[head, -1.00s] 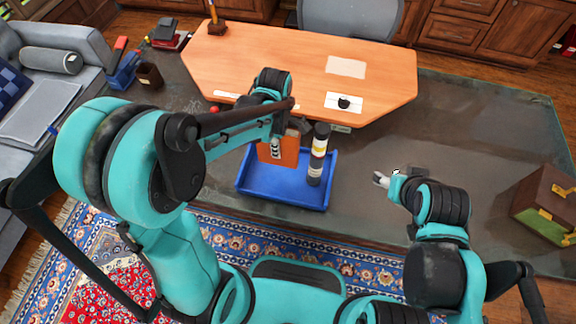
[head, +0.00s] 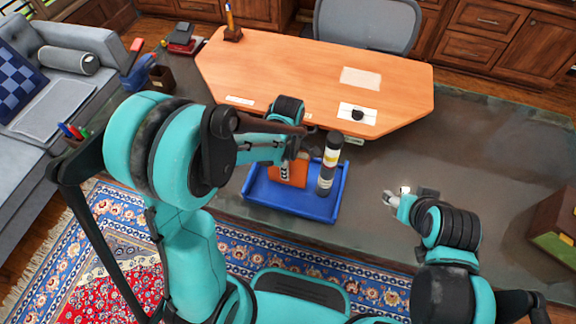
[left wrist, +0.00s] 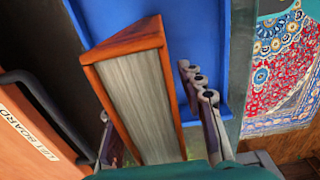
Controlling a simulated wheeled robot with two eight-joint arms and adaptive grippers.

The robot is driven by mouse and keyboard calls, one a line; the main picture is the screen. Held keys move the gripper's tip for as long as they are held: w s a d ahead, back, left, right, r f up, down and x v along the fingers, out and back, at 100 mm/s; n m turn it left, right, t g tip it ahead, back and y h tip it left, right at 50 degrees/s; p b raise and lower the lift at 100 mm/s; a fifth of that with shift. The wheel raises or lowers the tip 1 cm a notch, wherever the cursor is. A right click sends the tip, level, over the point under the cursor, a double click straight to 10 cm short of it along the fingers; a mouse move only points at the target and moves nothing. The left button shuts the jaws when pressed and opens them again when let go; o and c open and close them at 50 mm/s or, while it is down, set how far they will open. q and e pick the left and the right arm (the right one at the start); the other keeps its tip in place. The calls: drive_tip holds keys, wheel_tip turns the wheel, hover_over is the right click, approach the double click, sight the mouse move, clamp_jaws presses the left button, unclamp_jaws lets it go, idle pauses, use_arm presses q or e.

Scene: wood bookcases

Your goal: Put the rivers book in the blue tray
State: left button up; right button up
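An orange book (head: 287,175) with white lettering stands in the blue tray (head: 262,200), at its back left. I cannot read its title. In the left wrist view the book (left wrist: 140,100) shows its pale page edges, with blue tray floor (left wrist: 198,30) beyond it. My left gripper (head: 295,155) is low over the tray, with one finger on each side of the book. In the left wrist view a gap shows between the gripper (left wrist: 152,120) and the book's right cover. My right gripper (head: 391,199) is right of the tray, apart from it; its finger opening is unclear.
A dark cylinder (head: 329,165) with pale and yellow bands stands in the tray right of the book. An orange desk (head: 300,75) lies behind. A brown and green box (head: 556,225) is at the far right. The dark surface right of the tray is mostly clear.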

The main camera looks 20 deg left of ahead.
use_arm(q)
wheel_tip(320, 180, up, 12)
drive_tip(key=p, duration=0.4)
drive_tip(key=shift+r+p, duration=0.25)
drive_tip(key=shift+p, duration=0.05)
drive_tip(key=s+a+r+m+t, duration=0.2)
drive_tip(key=s+m, duration=0.3)
drive_tip(key=m, duration=0.3)
drive_tip(key=s+a+r+m+t, duration=0.2)
drive_tip(key=s+r+m+t, duration=0.2)
drive_tip(key=m, duration=0.5)
drive_tip(key=shift+s+a+r+m+t, duration=0.3)
drive_tip(key=shift+s+a+t, duration=0.1)
drive_tip(key=shift+s+t, duration=0.25)
drive_tip(key=shift+f+b, duration=0.75)
drive_tip(key=shift+b, duration=0.05)
